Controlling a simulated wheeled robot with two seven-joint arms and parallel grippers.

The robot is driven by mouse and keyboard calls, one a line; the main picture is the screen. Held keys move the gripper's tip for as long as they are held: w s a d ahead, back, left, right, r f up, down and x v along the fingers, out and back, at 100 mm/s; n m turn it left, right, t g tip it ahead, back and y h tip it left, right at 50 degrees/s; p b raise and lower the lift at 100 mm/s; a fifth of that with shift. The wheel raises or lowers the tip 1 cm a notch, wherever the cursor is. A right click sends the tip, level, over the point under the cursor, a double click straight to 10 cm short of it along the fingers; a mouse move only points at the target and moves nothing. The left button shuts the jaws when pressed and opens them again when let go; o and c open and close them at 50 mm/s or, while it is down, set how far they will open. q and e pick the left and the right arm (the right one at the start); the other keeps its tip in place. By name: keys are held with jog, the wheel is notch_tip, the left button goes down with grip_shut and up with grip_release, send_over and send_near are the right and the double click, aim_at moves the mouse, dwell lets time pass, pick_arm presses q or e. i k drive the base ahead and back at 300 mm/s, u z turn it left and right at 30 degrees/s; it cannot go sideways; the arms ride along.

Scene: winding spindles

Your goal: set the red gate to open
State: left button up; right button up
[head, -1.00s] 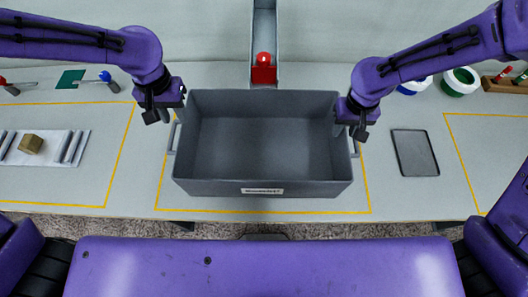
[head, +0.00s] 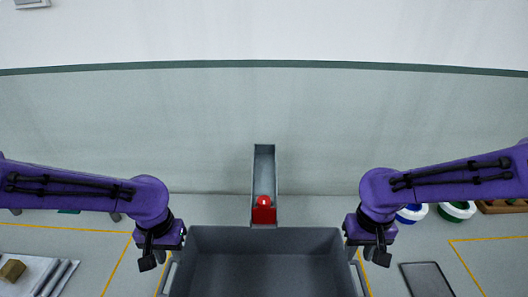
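The red gate (head: 263,214) sits at the lower, near end of a grey chute (head: 264,166) at the back middle, with a rounded red knob on top. It stands just behind the far rim of the large grey bin (head: 208,238). My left gripper (head: 150,262) is at the bin's left side, pointing down near its side handle. My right gripper (head: 374,256) is at the bin's right side near the other handle. Both grippers are apart from the gate. Whether their fingers are open or shut is too small to tell.
A dark flat tray (head: 426,280) lies right of the bin. Blue and green round containers (head: 458,210) stand at the back right. A pale board with a brown block (head: 12,270) is at the left. The wall rises behind the chute.

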aim_at(263, 213)
jog(key=k, duration=1)
